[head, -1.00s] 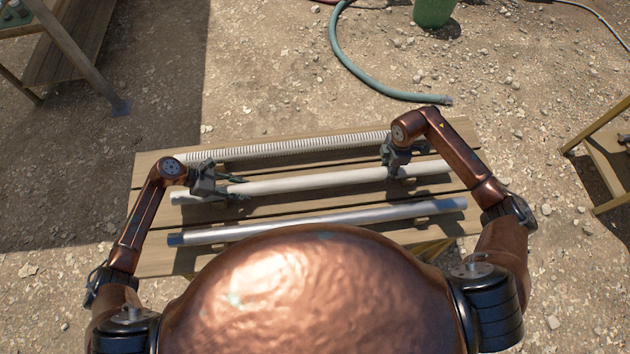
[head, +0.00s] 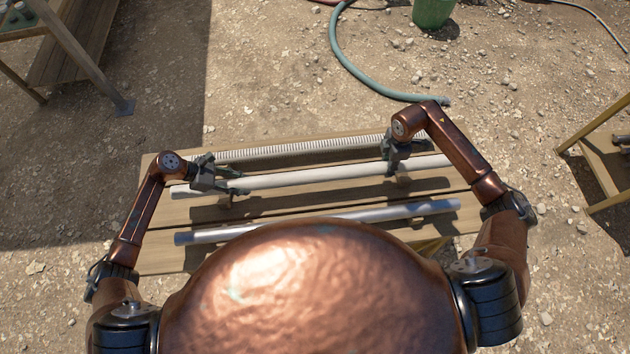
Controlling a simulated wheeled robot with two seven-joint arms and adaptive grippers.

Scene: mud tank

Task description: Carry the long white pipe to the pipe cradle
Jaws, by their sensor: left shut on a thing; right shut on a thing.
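The long white pipe (head: 310,177) is the smooth middle one of three pipes over the wooden table. My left gripper (head: 238,186) is shut on it near its left end. My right gripper (head: 396,169) is shut on it right of its middle. The pipe is held roughly level, a little above the planks, with its shadow on the wood below. I cannot pick out the pipe cradle for certain in this view.
A ribbed pale pipe (head: 300,149) lies behind and a silver metal pipe (head: 330,220) in front on the table (head: 160,262). A green hose (head: 350,70) and a green bucket (head: 433,12) lie beyond. Wooden stands are at the upper left (head: 75,55) and right (head: 600,155).

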